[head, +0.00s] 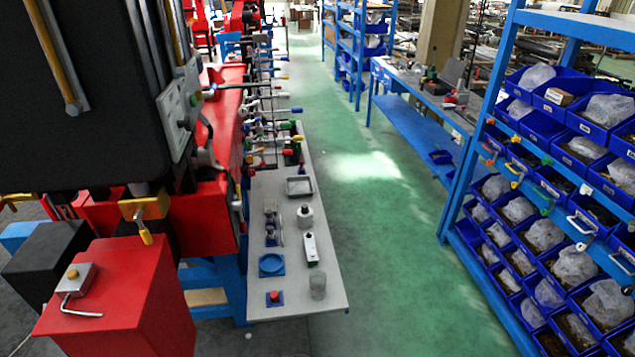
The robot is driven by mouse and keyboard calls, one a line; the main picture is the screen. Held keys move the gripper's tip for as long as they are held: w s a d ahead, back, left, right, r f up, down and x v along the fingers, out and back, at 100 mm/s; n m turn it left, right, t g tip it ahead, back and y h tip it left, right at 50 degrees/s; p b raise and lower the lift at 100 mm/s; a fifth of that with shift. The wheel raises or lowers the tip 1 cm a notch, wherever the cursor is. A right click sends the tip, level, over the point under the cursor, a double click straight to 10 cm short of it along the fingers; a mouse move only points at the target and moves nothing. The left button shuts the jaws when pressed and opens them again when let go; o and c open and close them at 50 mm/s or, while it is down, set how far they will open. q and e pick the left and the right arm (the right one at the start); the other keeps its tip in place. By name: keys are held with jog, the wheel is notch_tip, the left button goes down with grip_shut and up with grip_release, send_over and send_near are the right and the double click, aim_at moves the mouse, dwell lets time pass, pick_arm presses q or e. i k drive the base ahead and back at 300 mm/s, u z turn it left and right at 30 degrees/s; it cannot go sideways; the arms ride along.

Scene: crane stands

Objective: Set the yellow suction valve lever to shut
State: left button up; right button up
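A brass-coloured valve body (143,208) sits on the red machine at the left, below a large black block. A short lever with a yellow tip (145,237) hangs down from it, close above the red box. This looks like the yellow suction valve lever, but I see no label. It is too small to tell its exact setting. Neither of my grippers shows in the head view, so nothing is seen touching the lever.
A red box (122,300) with a bent metal handle (75,305) stands below the valve. A narrow grey bench (290,300) holds several small parts. A blue rack (465,190) with filled bins stands at the right. The green aisle (400,270) between them is clear.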

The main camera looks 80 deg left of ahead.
aim_at(148, 239)
jog(key=u, duration=1.4)
